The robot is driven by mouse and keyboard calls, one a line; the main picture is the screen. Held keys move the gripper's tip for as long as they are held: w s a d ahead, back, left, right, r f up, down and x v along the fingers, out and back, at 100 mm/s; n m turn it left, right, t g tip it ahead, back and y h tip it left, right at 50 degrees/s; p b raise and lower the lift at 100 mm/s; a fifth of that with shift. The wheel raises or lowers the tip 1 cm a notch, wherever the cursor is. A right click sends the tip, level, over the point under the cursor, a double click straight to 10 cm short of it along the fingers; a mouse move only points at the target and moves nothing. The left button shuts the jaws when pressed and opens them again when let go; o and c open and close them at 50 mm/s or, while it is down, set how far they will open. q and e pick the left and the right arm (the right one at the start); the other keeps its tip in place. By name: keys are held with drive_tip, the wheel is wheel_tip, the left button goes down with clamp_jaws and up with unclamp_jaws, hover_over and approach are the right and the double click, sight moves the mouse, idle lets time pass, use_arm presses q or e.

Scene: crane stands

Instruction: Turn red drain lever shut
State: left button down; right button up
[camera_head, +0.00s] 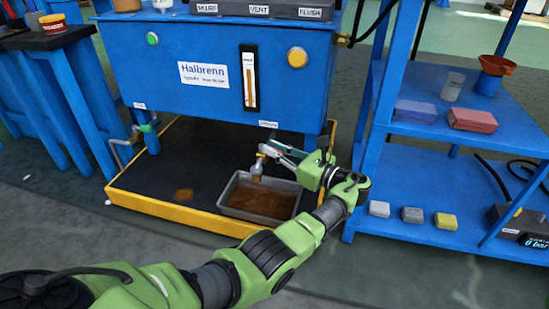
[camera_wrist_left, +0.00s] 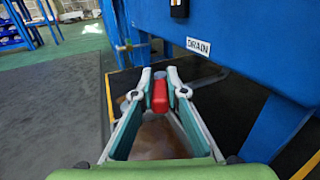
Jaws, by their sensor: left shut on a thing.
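The red drain lever (camera_wrist_left: 160,97) shows in the left wrist view between the two fingers of my left gripper (camera_wrist_left: 160,82), which is shut on it. The DRAIN label (camera_wrist_left: 199,46) is on the blue tank just above and to the right. In the head view my left gripper (camera_head: 270,150) reaches in under the tank's front at the drain. The lever cannot be made out there behind the fingers. My right gripper is not in view.
The blue Halbrenn tank (camera_head: 180,50) stands over a yellow-edged drip platform (camera_head: 150,208). A green-handled valve (camera_head: 146,128) is at its left. A blue shelf (camera_head: 425,170) with blocks stands close on the right. The floor in front is clear.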

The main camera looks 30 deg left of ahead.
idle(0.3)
use_arm(q)
drive_tip(key=shift+w+f, duration=0.1)
drive_tip(key=c, duration=2)
unclamp_jaws()
drive_tip(key=shift+d, duration=0.1)
drive_tip(key=d, duration=0.4)
drive_tip(key=s+d, duration=0.1)
drive_tip(key=d, duration=0.2)
drive_tip(key=shift+s+d, duration=0.1)
